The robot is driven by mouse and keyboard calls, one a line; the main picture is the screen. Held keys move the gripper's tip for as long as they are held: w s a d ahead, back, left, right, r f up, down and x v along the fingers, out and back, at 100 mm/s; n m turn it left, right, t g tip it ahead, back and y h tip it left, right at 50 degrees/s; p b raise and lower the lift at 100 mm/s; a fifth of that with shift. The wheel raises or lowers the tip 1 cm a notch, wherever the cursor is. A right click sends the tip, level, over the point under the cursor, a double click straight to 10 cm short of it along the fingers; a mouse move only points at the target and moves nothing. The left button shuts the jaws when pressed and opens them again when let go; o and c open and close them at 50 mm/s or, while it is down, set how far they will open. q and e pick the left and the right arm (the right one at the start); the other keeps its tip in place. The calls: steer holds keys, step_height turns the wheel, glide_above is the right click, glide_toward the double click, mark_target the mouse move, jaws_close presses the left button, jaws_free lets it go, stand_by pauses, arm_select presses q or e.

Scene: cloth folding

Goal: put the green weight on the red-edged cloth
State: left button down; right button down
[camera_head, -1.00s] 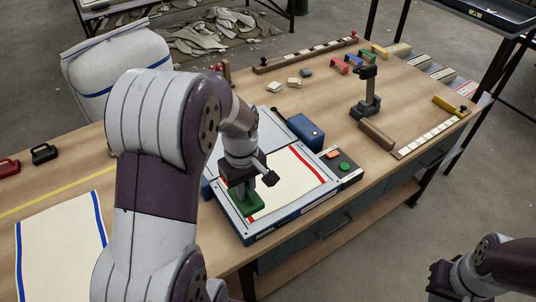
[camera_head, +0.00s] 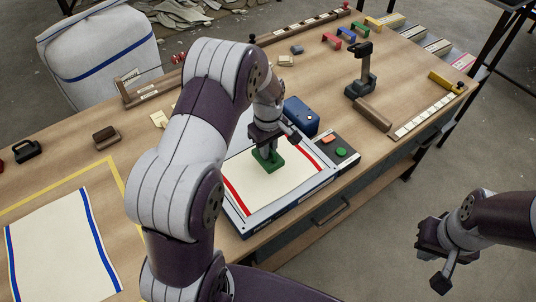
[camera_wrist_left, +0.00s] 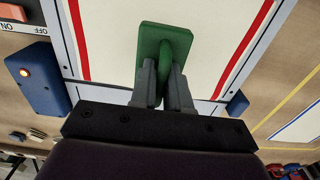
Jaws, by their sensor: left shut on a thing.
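The red-edged cloth (camera_head: 290,178) is cream with a red stripe along two opposite sides. It lies flat on a white, blue-edged board on the table; it also shows in the left wrist view (camera_wrist_left: 110,40). My left gripper (camera_head: 267,148) is shut on the handle of the green weight (camera_head: 268,160), over the middle of the cloth. In the left wrist view both fingers (camera_wrist_left: 162,88) close on the handle of the weight (camera_wrist_left: 165,40). I cannot tell whether its base touches the cloth. My right gripper (camera_head: 440,262) hangs off the table at the right, empty, with its jaws apart.
A control panel with orange and green buttons (camera_head: 341,152) and a blue box (camera_head: 301,115) adjoin the board. A blue-edged cloth (camera_head: 62,245) lies at the left inside yellow tape. A dark stand (camera_head: 361,80) is at the back right. Black (camera_head: 27,150) and brown weights stand left.

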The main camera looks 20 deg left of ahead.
arm_select(q)
step_height(320, 180, down, 4)
steer(key=shift+r+p, duration=0.25)
steer(key=shift+p, duration=0.1)
steer(key=shift+w+f, duration=0.1)
steer(key=shift+f, duration=0.1)
steer(key=shift+f, duration=0.15)
